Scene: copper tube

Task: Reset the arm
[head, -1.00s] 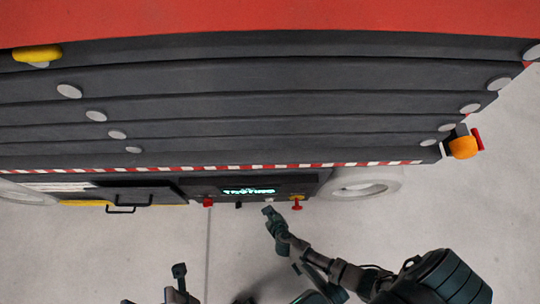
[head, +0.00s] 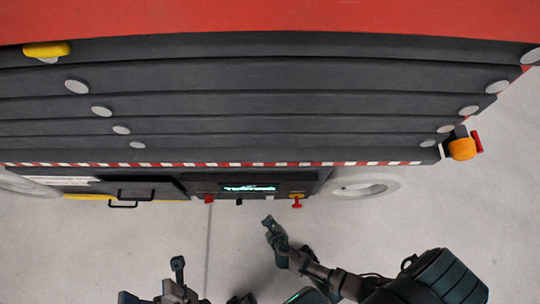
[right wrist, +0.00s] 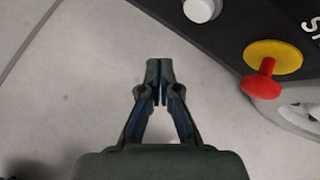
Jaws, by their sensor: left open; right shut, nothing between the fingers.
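My right gripper (head: 268,222) is in front of the machine's control panel, over the grey floor. In the right wrist view its fingers (right wrist: 156,68) are closed together with nothing between them. My left gripper (head: 177,265) is low in the head view, left of the middle, open and apart from the machine. The control panel (head: 225,188) has a lit green display (head: 250,188), a red knob on a yellow base (head: 297,203) and another red knob (head: 209,199). The red knob and yellow base also show in the right wrist view (right wrist: 264,79), to the right of the fingers and apart from them.
A large machine with dark ribbed panels (head: 250,110) and a red top (head: 270,20) fills the upper view. A black handle (head: 123,205) juts out at left, a white ring (head: 362,188) lies right of the panel, and an orange lamp (head: 462,149) sits at the right corner. The floor (head: 430,215) is clear.

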